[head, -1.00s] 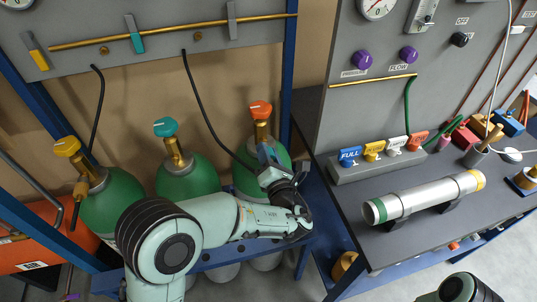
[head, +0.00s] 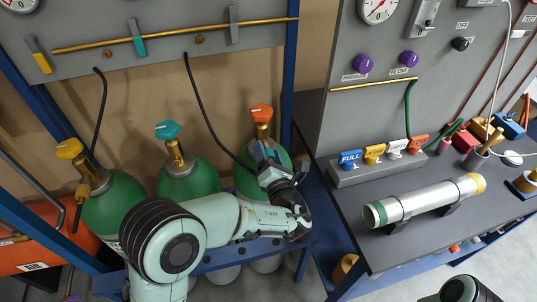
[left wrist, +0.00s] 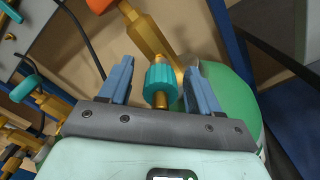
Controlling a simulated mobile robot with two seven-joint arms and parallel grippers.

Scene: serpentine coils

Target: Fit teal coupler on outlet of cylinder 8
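The teal coupler (left wrist: 160,86) shows in the left wrist view, between the fingers of my left gripper (left wrist: 159,68), with brass above and below it. A gap shows on each side, so the gripper is open around it, not touching. In the head view my left gripper (head: 268,160) is at the green cylinder with the orange knob (head: 261,112); its body (left wrist: 230,85) shows behind the right finger in the wrist view. The coupler is hidden in the head view. I cannot read which cylinder is number 8, nor tell whether the coupler is fully seated. My right gripper is out of view.
Green cylinders with a teal knob (head: 167,130) and a yellow knob (head: 69,148) stand to the left. A black hose (head: 203,105) hangs from the panel toward my gripper. A blue rack post (head: 290,75) and the dark bench (head: 390,250) with a silver tube (head: 425,200) are to the right.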

